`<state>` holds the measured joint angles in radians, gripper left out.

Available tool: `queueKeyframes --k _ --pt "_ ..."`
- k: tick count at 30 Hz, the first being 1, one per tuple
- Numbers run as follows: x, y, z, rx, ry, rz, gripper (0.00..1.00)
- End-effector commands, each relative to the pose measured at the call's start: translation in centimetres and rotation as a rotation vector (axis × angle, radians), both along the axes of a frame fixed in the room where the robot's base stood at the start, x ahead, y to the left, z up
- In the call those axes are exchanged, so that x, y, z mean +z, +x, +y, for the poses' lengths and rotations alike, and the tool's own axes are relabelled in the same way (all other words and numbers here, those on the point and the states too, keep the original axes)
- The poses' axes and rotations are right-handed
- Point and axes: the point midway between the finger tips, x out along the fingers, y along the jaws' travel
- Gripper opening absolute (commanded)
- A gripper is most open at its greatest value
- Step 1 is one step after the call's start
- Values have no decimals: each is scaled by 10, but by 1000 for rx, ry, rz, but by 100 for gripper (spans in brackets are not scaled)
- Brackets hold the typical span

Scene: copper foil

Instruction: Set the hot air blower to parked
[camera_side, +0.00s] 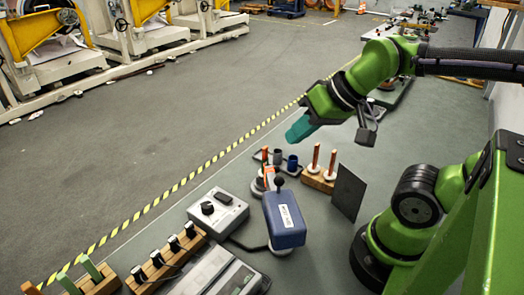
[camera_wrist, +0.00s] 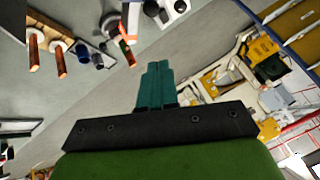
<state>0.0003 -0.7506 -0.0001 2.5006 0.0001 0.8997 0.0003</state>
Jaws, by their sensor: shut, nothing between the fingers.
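The hot air blower looks to be the blue box-shaped unit (camera_side: 284,218) with a white label in the side view. A lever with a black ball knob (camera_side: 280,183) stands at its far end, by an orange part (camera_side: 269,178). A pale round foot shows under its near end. My gripper (camera_side: 290,138) has teal fingers, shut and empty. It is in the air above and beyond the blower, clear of it. In the wrist view the closed fingers (camera_wrist: 157,66) point towards the top edge; I cannot make out the blue housing there.
A grey control box (camera_side: 218,212) with a black knob sits left of the blower. A wooden block with copper rods (camera_side: 318,180) and a dark upright plate (camera_side: 348,192) stand to its right. Wooden racks (camera_side: 165,262) and a scale-like device (camera_side: 215,275) are at the front left.

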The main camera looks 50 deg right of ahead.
Motion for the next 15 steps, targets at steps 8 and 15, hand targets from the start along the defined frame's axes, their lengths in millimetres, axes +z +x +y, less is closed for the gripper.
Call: queueKeyframes --k 8,15 --pt "0 0 0 1 -1 0 0" --pt "-4 1 2 8 -2 17 18"
